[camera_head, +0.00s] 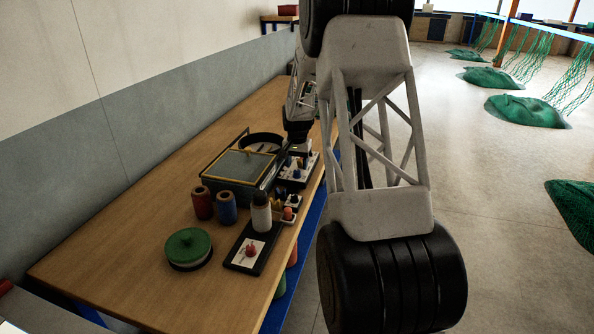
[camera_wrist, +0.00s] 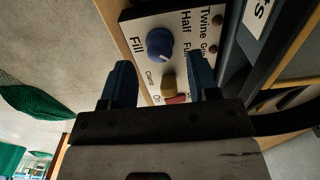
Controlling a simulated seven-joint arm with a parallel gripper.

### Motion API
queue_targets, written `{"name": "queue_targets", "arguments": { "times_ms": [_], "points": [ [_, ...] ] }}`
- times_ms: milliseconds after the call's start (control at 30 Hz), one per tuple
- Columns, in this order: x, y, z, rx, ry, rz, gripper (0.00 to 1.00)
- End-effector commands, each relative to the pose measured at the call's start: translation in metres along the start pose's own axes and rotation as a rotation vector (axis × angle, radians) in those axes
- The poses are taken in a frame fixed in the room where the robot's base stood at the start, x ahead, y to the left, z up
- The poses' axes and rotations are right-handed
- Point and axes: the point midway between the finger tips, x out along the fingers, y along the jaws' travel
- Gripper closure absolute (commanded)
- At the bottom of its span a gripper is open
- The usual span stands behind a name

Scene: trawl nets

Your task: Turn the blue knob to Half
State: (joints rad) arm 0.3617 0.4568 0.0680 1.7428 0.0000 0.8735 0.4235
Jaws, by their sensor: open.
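The blue knob (camera_wrist: 160,43) stands on a white panel (camera_wrist: 142,25) in the wrist view. "Fill" is printed to its left, "Half" to its upper right, and a partly hidden word starting "Fu" to its right. I cannot clearly tell which label its pointer faces. My gripper (camera_wrist: 162,63) is open, with its dark blue fingers spread. The knob shows between and beyond the fingertips, apart from them. In the head view, the panel (camera_head: 312,158) lies at the table's right edge, below the end of my arm; the fingers are hard to make out there.
A lidded box (camera_head: 238,165) stands left of the panel. Spools (camera_head: 203,203), a green-topped round container (camera_head: 188,247) and a black tray (camera_head: 238,262) are nearer. The table's left front is clear.

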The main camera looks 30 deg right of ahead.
Motion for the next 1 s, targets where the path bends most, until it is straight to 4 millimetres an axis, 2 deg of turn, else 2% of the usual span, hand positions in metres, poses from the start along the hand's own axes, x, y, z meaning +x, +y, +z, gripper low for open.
{"name": "queue_targets", "arguments": {
  "times_ms": [100,300,667,900,1000],
  "points": [
    [0.015,0.000,0.000,0.000,-0.003,0.001,0.45],
    [0.027,0.000,0.000,0.000,0.000,0.000,0.45],
    [0.030,0.000,0.000,0.000,0.000,0.000,0.45],
    [0.030,0.000,0.000,0.000,0.000,0.000,0.82],
    [0.030,0.000,0.000,0.000,0.000,0.000,0.95]
  ]
}}
